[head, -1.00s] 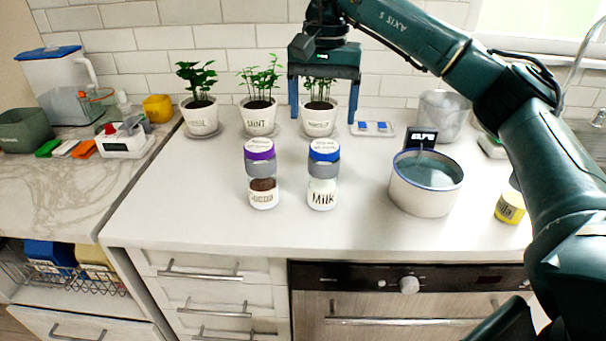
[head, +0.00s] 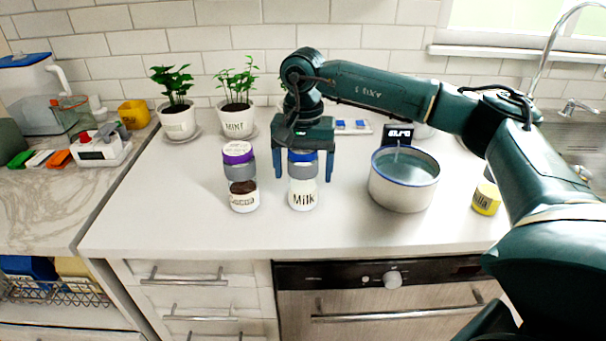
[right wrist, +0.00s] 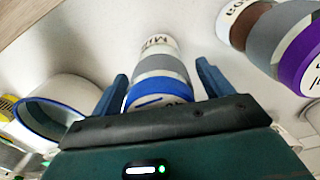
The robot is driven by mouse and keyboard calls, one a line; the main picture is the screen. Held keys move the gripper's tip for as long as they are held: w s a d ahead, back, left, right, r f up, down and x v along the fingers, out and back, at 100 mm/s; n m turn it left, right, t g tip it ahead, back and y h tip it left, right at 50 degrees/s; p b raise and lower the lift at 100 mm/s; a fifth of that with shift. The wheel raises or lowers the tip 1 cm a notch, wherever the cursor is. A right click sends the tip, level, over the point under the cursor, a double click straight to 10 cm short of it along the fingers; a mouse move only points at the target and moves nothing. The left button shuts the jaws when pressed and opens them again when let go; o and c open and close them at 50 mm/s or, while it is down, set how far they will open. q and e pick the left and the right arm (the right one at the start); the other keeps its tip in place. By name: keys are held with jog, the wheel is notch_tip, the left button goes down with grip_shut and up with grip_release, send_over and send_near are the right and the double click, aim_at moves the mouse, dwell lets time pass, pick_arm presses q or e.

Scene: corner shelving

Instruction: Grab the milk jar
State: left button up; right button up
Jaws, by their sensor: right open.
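The milk jar (head: 303,197) stands upright on the white counter, with a blue lid, a grey band and a "Milk" label. My right gripper (head: 303,178) is open just behind it in the head view, with one finger on each side of the jar's upper part. In the right wrist view the milk jar (right wrist: 160,66) lies between the open fingers of my right gripper (right wrist: 161,72). I cannot tell whether either finger touches it. My left gripper is not in view.
The purple-lidded cocoa jar (head: 243,195) stands close left of the milk jar. A large white pot with a blue rim (head: 402,195) stands to the right, then a yellow jar (head: 486,198). Potted plants (head: 178,122) line the back wall. The counter's front is clear.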

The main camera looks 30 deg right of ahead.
jog(key=shift+f, duration=0.15)
jog(key=c, duration=1.2)
jog(key=shift+c, duration=0.2)
